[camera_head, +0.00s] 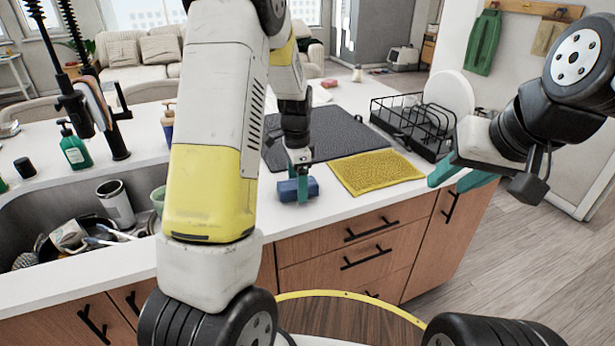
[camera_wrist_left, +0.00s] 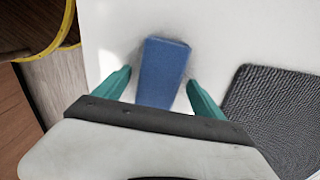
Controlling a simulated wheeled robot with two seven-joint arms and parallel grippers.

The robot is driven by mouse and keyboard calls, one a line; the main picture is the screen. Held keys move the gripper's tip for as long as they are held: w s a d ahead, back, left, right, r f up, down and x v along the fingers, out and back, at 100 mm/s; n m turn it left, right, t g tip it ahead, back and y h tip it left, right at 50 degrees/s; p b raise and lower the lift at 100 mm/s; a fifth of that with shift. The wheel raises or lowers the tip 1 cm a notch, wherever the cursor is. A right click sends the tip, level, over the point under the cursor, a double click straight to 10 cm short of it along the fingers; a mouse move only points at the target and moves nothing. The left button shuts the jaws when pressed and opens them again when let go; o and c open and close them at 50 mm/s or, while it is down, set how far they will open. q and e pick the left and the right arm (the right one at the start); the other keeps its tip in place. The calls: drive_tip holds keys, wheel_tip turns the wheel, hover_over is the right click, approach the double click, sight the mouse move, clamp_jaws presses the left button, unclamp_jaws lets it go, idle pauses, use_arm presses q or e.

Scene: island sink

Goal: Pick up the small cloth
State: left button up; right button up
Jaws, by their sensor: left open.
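A small folded blue cloth or sponge-like piece (camera_head: 299,189) lies on the white counter near its front edge. My left gripper (camera_head: 298,178) is right over it with its teal fingers pointing down. In the left wrist view the blue piece (camera_wrist_left: 163,72) lies between the two open fingers, with a gap on each side. A yellow textured cloth (camera_head: 375,172) lies flat to the right of it. My right gripper (camera_head: 447,184) is open and empty, off the counter's right end.
A dark grey mat (camera_head: 325,135) lies behind the blue piece. A black dish rack (camera_head: 412,125) with a white plate (camera_head: 450,92) stands at the back right. The sink (camera_head: 40,225) on the left holds dishes. A green soap bottle (camera_head: 74,148) stands behind it.

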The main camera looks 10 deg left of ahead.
use_arm(q)
drive_tip(key=c, duration=1.5)
drive_tip(key=shift+o, duration=0.2)
drive_tip(key=shift+r, duration=0.2)
drive_tip(key=shift+r, duration=0.6)
wheel_tip(320, 180, up, 2)
drive_tip(key=shift+r, duration=0.15)
drive_tip(key=s+r, duration=0.1)
drive_tip(key=s, duration=1.5)
drive_tip(key=shift+a, duration=0.3)
drive_tip(key=shift+r, duration=0.1)
